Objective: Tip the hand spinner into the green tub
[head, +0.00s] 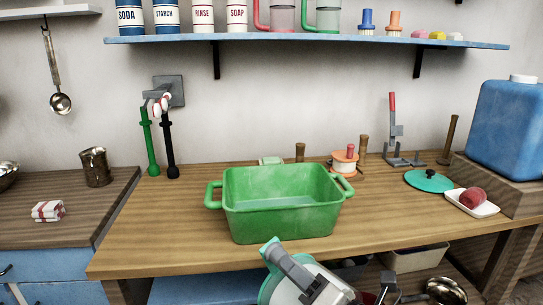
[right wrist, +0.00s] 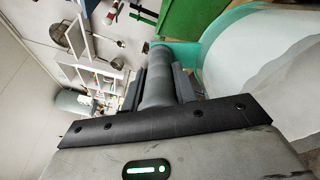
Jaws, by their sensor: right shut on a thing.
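The hand spinner, a pale tub with a teal rim (head: 268,290), is at the bottom edge of the head view, in front of the table and partly cut off. It also fills the right side of the right wrist view (right wrist: 260,80). My right gripper (head: 312,287) is shut on its grey handle (right wrist: 157,82), with a finger on each side of it. My left gripper is not in view.
A teal lid (head: 428,181), a white dish with a red roll (head: 473,198) and a blue container (head: 515,120) are at the right. An orange-and-white pot (head: 345,163) is behind the tub. Taps (head: 160,105) are at the back left. Bare table (head: 160,235) lies left of the tub.

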